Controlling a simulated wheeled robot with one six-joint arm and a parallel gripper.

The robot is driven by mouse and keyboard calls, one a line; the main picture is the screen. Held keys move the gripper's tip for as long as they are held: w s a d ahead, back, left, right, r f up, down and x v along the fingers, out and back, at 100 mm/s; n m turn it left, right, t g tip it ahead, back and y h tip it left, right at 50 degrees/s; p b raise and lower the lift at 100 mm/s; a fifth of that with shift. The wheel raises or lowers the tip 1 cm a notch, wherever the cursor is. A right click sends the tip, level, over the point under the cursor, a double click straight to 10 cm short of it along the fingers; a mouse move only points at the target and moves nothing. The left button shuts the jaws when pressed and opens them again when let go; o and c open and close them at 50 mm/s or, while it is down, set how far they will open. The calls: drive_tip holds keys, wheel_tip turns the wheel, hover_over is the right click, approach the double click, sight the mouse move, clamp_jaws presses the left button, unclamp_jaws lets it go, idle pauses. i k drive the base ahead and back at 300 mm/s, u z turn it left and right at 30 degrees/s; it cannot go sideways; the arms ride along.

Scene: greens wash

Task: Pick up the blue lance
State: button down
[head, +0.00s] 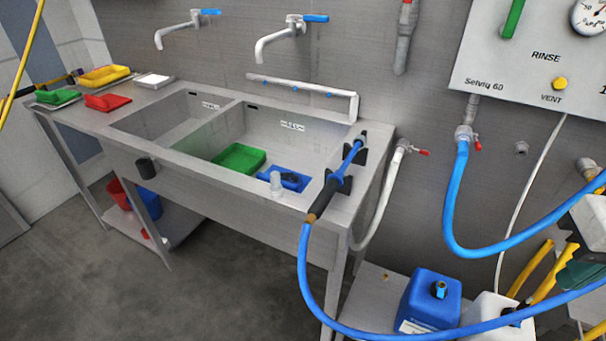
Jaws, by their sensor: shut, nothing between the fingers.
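The blue lance (351,154) rests on the right rim of the steel sink unit, in a pair of black holders (341,181). Its upper part is blue, its grip is black, and a brown fitting joins it to a blue hose (304,265). The lance lies slanted, with its fitting end toward the front edge. The hose hangs down in front of the unit and loops off to the right. I cannot make out my gripper in the head view.
The sink basins (300,135) hold a green tray (239,158) and a blue item (287,179). A blue canister (430,300) and a white one (498,315) stand at lower right. A grey block (590,222) and hoses crowd the right edge. The floor (230,290) at front left is clear.

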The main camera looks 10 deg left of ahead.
sight(335, 181)
drive_tip(key=u, duration=0.05)
drive_tip(key=k, duration=0.4)
drive_tip(key=u, duration=0.55)
drive_tip(key=i, duration=0.4)
drive_tip(key=u, duration=0.1)
